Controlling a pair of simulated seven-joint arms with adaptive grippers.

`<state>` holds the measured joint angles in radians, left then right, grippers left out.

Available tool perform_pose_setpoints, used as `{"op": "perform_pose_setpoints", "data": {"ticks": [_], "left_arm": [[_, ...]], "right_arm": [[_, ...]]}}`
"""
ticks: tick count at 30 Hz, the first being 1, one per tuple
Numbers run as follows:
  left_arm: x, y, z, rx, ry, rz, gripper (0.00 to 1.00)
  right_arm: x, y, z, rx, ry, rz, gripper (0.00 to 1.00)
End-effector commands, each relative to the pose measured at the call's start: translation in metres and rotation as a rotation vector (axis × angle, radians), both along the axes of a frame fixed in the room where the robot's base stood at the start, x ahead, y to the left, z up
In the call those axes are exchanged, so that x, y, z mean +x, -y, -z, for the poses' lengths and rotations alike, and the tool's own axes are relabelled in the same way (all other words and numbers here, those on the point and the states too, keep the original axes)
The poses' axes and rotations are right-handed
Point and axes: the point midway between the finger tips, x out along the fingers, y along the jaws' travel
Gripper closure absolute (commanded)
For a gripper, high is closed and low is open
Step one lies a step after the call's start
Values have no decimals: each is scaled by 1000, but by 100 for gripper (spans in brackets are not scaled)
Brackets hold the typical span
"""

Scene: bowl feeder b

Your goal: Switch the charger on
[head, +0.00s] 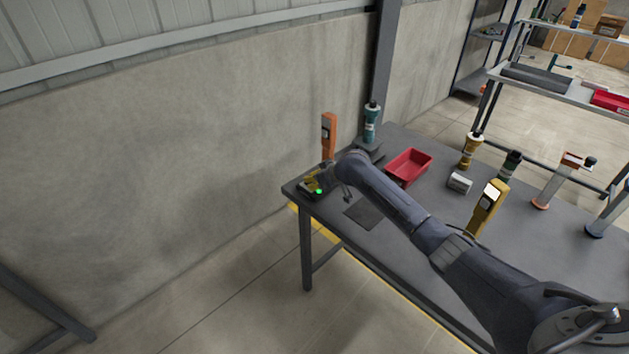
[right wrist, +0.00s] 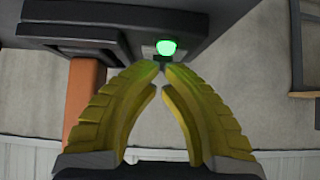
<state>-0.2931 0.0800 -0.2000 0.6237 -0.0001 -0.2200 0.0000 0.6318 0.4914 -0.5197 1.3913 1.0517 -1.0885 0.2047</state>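The charger is a dark box (right wrist: 80,38) at the table's left corner. Its green light (right wrist: 166,47) is lit and also shows in the head view (head: 319,191). My right gripper (right wrist: 163,70) has yellow fingers whose tips come together just at the charger's front, below the light. A small dark part (right wrist: 160,59), perhaps the switch, shows at the fingertips; I cannot tell whether they touch it. Nothing is visibly held between the fingers. In the head view the right gripper (head: 316,182) reaches over the charger, partly hiding it. My left gripper is not in view.
An orange device (head: 329,135) stands upright behind the charger. A teal bottle-like tool (head: 371,124), a red bin (head: 408,166), a yellow device with a bright screen (head: 488,203) and several tools stand on the grey table (head: 420,235). A dark mat (head: 364,213) lies near the front edge.

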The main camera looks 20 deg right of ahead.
Motion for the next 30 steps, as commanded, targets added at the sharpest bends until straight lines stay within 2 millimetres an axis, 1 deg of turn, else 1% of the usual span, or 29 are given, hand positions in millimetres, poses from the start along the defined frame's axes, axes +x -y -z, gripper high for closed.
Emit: {"op": "perform_pose_setpoints", "data": {"ticks": [10,17,26,30], "left_arm": [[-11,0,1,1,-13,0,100],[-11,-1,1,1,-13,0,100],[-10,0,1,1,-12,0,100],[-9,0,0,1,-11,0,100]], "right_arm": [[7,-3,-1,0,-1,0,100],[14,-6,-3,-1,-1,1,100],[14,-6,-3,0,-1,0,100],[14,-7,-8,-1,0,-1,100]]}}
